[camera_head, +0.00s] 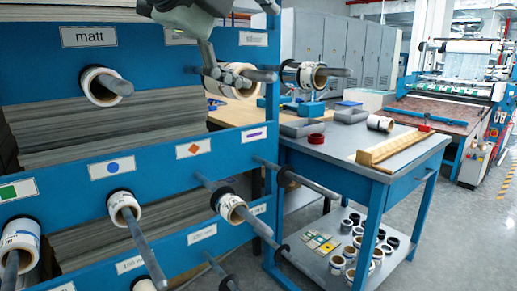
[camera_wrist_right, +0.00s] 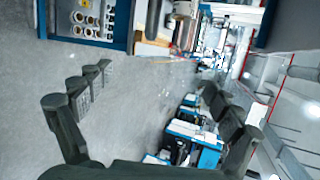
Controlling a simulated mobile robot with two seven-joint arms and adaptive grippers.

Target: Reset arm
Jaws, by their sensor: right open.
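My right gripper (camera_head: 207,58) hangs at the top of the camera_head view, in front of the blue rack (camera_head: 150,150), near a white roll (camera_head: 238,72) on an upper peg. I cannot tell whether it touches that roll. In the right wrist view my right gripper (camera_wrist_right: 155,82) has its fingers spread wide, with nothing between them. My left gripper is in neither view. More rolls sit on pegs: one under the "matt" label (camera_head: 97,86), one further right (camera_head: 311,75), and several on the lower row, such as the roll (camera_head: 230,207) below the orange diamond.
Metal pegs (camera_head: 145,252) jut out from the rack. A blue-framed table (camera_head: 345,150) to the right holds grey trays, a red ring, a roll and a wooden rack. Several small rolls (camera_head: 350,250) stand on its lower shelf. A laminating machine (camera_head: 455,90) stands behind. The grey floor at right is clear.

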